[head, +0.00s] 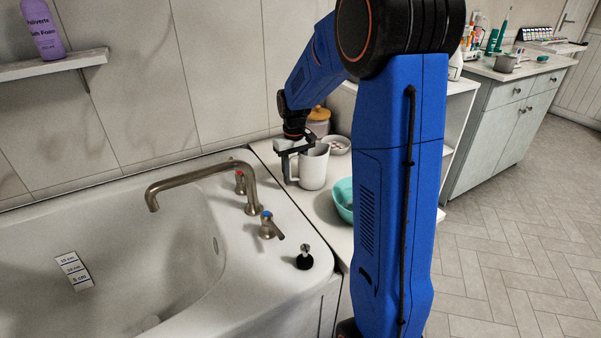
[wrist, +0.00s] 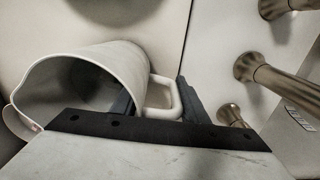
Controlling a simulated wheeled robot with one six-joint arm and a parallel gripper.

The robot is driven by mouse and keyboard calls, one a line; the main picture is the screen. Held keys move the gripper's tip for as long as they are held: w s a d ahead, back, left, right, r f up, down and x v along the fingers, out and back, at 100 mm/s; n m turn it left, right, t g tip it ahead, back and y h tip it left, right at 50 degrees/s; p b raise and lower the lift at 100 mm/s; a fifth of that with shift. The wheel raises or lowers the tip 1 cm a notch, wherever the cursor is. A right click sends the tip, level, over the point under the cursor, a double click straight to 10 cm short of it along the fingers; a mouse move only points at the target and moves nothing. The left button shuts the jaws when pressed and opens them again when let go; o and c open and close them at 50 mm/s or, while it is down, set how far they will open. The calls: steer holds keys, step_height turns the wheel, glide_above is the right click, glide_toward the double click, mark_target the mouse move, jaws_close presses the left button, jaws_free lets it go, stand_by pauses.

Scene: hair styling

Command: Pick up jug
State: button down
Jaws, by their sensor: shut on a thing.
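The white jug (head: 313,168) stands at the tub's far right corner, on the ledge or counter there. In the wrist view the jug (wrist: 112,72) shows its open mouth to the left and its handle (wrist: 165,98) to the right. My gripper (head: 288,165) is at the jug's left side in the head view. In the wrist view my gripper (wrist: 160,108) has one dark finger between the handle and the body and the other outside the handle. It is shut on the handle. I cannot tell whether the jug's base touches the surface.
A teal bowl (head: 343,198) and a lidded jar (head: 318,121) stand close to the jug, with a small white bowl (head: 336,145) behind. The curved faucet (head: 200,176), its taps and a black-based stopper (head: 304,258) are on the tub rim. My arm hides part of the counter.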

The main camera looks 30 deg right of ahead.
step_height(320, 180, up, 10)
steer(key=shift+f, duration=0.1)
stand_by(0.4)
stand_by(0.4)
